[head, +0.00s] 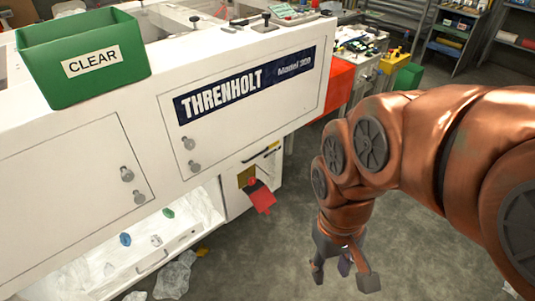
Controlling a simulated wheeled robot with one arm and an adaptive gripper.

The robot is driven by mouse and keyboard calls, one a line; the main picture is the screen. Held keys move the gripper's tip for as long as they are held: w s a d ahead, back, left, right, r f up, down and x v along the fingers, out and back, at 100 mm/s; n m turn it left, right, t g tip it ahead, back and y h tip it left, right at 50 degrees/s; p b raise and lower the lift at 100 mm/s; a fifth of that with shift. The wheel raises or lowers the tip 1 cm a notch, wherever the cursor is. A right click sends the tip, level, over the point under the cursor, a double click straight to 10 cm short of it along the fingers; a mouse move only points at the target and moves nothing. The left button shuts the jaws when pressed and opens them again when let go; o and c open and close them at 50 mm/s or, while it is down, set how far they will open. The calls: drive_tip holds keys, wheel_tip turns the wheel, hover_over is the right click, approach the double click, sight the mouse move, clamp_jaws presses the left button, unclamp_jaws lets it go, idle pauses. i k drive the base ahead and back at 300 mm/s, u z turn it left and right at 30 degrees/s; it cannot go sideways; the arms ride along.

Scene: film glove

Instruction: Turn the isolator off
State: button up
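The isolator (246,177) is on the lower right end of the white machine, a yellow plate with a red part in front of it. The red part (261,198) sticks out and slopes down to the right; I cannot tell whether it is all handle or partly a tag. My gripper (343,281) hangs to the right of and lower in the picture than the isolator, clear of it, over the grey floor. Its fingers are spread apart. A small purple piece shows between them; I cannot tell what it is.
The white machine (250,130) marked THRENHOLT fills the left. A green CLEAR bin (125,75) sits on its top edge. An open lower tray (185,240) holds small coloured pieces. Clear film (175,275) lies on the floor. A red panel (338,88) and shelves stand behind.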

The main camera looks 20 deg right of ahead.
sight(252, 181)
drive_tip(key=k, duration=0.5)
drive_tip(key=z, duration=0.9)
drive_tip(key=i, duration=0.95)
drive_tip(key=u, duration=1.95)
